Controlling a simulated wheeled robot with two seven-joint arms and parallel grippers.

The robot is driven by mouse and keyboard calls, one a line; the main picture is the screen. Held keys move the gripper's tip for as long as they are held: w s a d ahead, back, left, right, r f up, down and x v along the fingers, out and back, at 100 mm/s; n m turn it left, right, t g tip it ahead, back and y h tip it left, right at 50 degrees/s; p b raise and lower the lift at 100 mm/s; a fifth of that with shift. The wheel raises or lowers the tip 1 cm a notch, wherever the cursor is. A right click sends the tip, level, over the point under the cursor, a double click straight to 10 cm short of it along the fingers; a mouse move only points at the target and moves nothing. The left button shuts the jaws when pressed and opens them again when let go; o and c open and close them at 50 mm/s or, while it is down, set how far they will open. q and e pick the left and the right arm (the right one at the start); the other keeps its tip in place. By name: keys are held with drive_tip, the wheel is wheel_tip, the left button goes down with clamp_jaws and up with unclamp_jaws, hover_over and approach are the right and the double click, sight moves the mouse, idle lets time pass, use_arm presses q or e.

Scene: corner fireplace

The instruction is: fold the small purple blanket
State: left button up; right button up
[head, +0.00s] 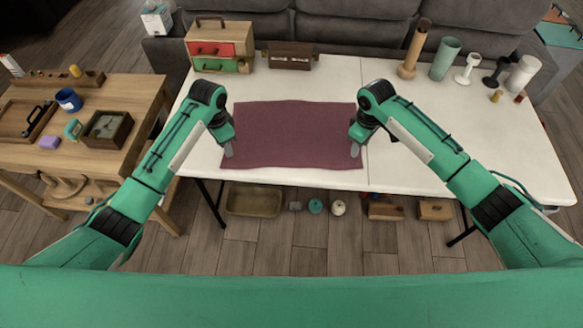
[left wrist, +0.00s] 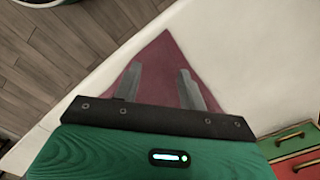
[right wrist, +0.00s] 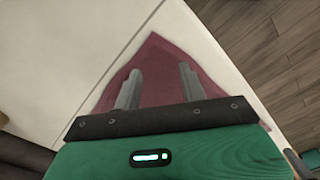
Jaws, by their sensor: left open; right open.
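The small purple blanket (head: 293,134) lies flat and spread out on the white table, its front edge close to the table's front edge. My left gripper (head: 229,150) is at its front left corner, pointing down. In the left wrist view the two fingers (left wrist: 160,88) are apart over the blanket corner (left wrist: 160,65). My right gripper (head: 355,150) is at the front right corner. In the right wrist view its fingers (right wrist: 160,88) are apart over that corner (right wrist: 158,60). Nothing is between either pair of fingers except blanket below; contact cannot be told.
The white table (head: 420,160) is bare right of the blanket. A drawer box (head: 220,48) and a dark box (head: 290,55) stand behind it. Several cylinders, including a tan tube (head: 413,50), stand back right. A wooden side table (head: 120,150) is left.

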sight(230, 165)
use_arm(q)
wheel_tip(230, 165, down, 8)
drive_tip(key=shift+r, duration=0.2)
use_arm(e)
wheel_tip(230, 165, down, 8)
drive_tip(key=shift+r, duration=0.2)
use_arm(q)
drive_tip(key=shift+f, duration=0.15)
use_arm(e)
drive_tip(key=shift+f, duration=0.15)
use_arm(q)
clamp_jaws()
use_arm(e)
clamp_jaws()
